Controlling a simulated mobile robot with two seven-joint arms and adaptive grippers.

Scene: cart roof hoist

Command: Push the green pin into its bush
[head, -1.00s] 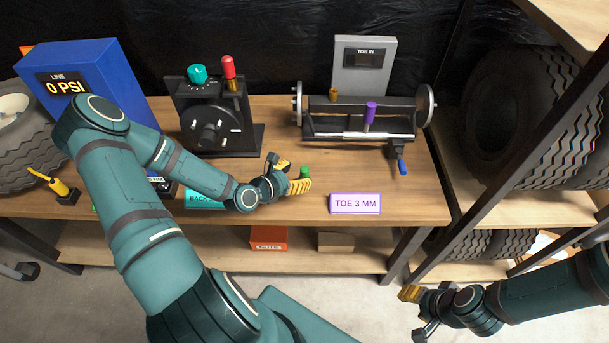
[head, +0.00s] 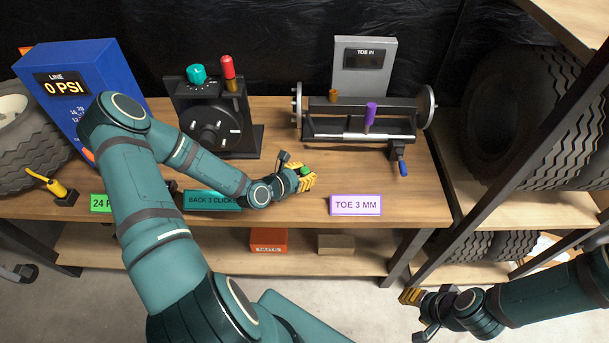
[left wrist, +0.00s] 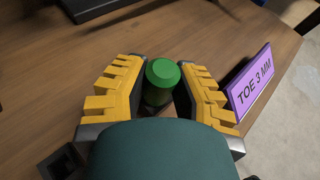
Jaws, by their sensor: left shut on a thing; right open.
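The green pin (head: 305,170) stands upright on the bench between the yellow fingers of my left gripper (head: 307,181). In the left wrist view, the green pin (left wrist: 163,76) has a round green top, and its lower part is dark and partly hidden. My left gripper is shut on it. A brass-coloured bush-like piece (head: 333,95) sits on the toe fixture (head: 345,125); another brass piece (head: 233,86) is under a red pin (head: 228,66) on the black dial block (head: 210,125). I cannot tell which bush is the green pin's. My right gripper (head: 408,297) is open and empty, low at the right.
A purple pin (head: 370,112) stands on the toe fixture. A TOE 3 MM sign (head: 355,205) stands near the bench's front edge, close right of my left gripper. A blue pressure box (head: 85,75) is at the left. Bench between dial block and toe fixture is clear.

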